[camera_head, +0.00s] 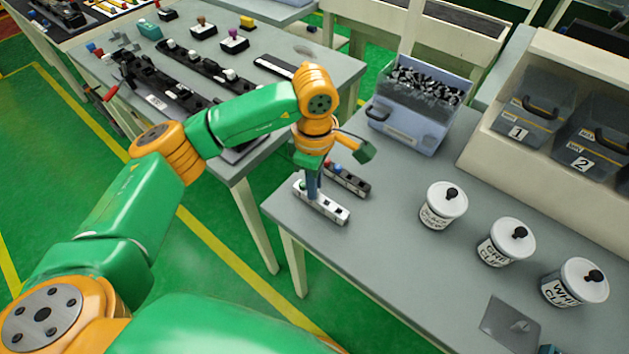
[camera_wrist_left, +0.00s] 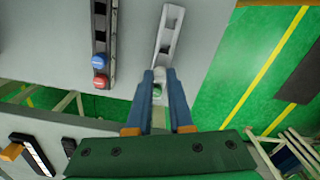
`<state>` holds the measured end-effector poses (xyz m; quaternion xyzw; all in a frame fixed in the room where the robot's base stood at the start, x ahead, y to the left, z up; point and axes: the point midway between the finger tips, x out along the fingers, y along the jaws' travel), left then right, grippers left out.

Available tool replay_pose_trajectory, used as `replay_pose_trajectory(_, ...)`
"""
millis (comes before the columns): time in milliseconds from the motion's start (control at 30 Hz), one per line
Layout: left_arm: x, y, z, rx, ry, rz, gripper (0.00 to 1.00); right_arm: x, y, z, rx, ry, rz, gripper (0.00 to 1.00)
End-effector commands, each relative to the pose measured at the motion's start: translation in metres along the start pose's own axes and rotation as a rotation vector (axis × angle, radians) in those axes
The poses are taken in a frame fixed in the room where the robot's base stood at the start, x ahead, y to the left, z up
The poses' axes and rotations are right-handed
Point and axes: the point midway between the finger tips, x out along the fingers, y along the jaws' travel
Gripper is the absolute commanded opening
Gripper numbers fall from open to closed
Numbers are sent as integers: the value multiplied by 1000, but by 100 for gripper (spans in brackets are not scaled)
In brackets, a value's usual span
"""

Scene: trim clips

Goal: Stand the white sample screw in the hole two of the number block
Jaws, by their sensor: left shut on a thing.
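The white number block (camera_head: 330,207) lies near the left edge of the right-hand table. In the left wrist view the white block (camera_wrist_left: 170,40) shows dark open holes along its top. A green screw (camera_wrist_left: 157,91) stands at the block's near end. My left gripper (camera_head: 312,194) points down over the end part of the block. In the left wrist view its fingers (camera_wrist_left: 160,78) are shut on the white sample screw (camera_wrist_left: 159,73), beside the green one. The fingers hide most of this screw, so I cannot tell whether it sits in a hole. My right gripper is out of view.
A dark block (camera_head: 350,182) with a red and a blue screw (camera_wrist_left: 100,62) lies close beside the white block. A grey bin (camera_head: 405,135) of dark clips stands behind. Three white labelled tubs (camera_head: 442,212) and a grey plate (camera_head: 509,322) stand to the right.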

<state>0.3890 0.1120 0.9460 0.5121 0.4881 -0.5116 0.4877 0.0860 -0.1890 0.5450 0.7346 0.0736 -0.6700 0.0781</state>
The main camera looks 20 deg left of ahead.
Motion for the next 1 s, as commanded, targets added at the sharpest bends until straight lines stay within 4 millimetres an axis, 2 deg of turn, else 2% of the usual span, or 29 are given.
replay_pose_trajectory(333, 2, 0, 0, 0, 0, 0, 0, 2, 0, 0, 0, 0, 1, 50)
replay_pose_trajectory(367, 2, 0, 0, 0, 0, 0, 22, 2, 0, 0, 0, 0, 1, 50)
replay_pose_trajectory(467, 2, 0, 0, 0, 0, 0, 49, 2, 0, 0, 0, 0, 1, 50)
replay_pose_trajectory(500, 2, 0, 0, 0, 0, 0, 54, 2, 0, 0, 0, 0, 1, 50)
replay_pose_trajectory(800, -1, 0, 0, 0, 0, 2, 54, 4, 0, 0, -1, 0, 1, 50)
replay_pose_trajectory(867, -8, 1, 0, 0, -1, 3, 54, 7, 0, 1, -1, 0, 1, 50)
replay_pose_trajectory(1000, -39, 1, 0, -1, 1, 6, 54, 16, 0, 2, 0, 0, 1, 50)
